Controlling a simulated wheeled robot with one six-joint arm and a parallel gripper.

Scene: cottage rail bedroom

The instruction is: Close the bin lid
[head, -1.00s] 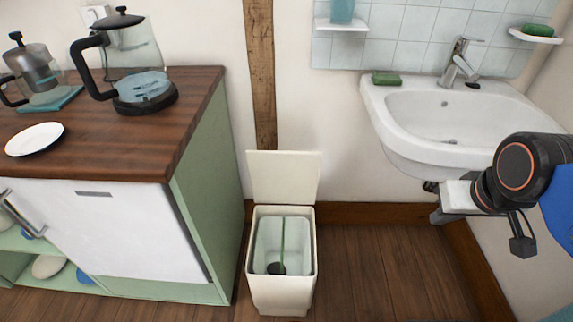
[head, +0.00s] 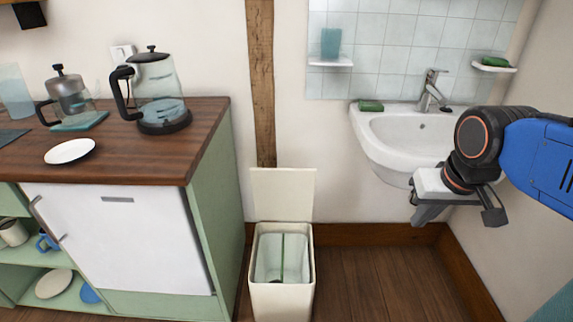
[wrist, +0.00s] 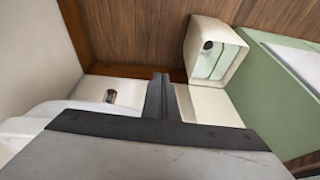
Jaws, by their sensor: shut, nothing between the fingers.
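The cream bin (head: 281,303) stands on the floor against the wall, at the bottom middle of the head view. Its lid (head: 283,195) is open, standing upright at the back. Inside are a thin green strip and a small dark item. My gripper (head: 421,216) is at the right, in front of the sink, higher than the bin and well apart from it. The bin also shows in the wrist view (wrist: 237,48), beyond and right of my gripper (wrist: 158,96), whose fingers are together and empty.
A green cabinet (head: 205,215) with a dark wooden top stands close to the bin's left, bearing a glass kettle (head: 157,85) and a white plate (head: 70,151). The white sink (head: 380,150) is on the right wall side. Floor (head: 375,285) right of the bin is clear.

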